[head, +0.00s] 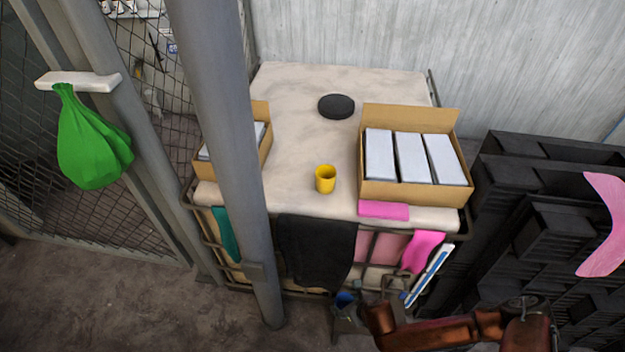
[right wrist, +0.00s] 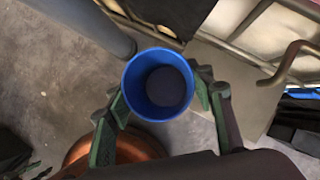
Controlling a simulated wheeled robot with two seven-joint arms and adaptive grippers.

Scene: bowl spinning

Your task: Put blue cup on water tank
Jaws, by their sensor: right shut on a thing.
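The blue cup (head: 345,299) is low in the head view, in front of the water tank and below its top. In the right wrist view the blue cup (right wrist: 158,112) is seen from above, its open mouth facing the camera. My right gripper (head: 350,308) is shut on it, with a green finger on each side. The water tank (head: 292,110) has a pale, flat top and a metal cage, partly covered at the front by hanging cloths. My left gripper is not in view.
A yellow cup (head: 325,180), a black round object (head: 336,106) and two cardboard boxes (head: 408,192) stand on the tank. A grey post (head: 215,120) rises before its left side. Black crates (head: 490,220) stand at right. The tank's middle top has free room.

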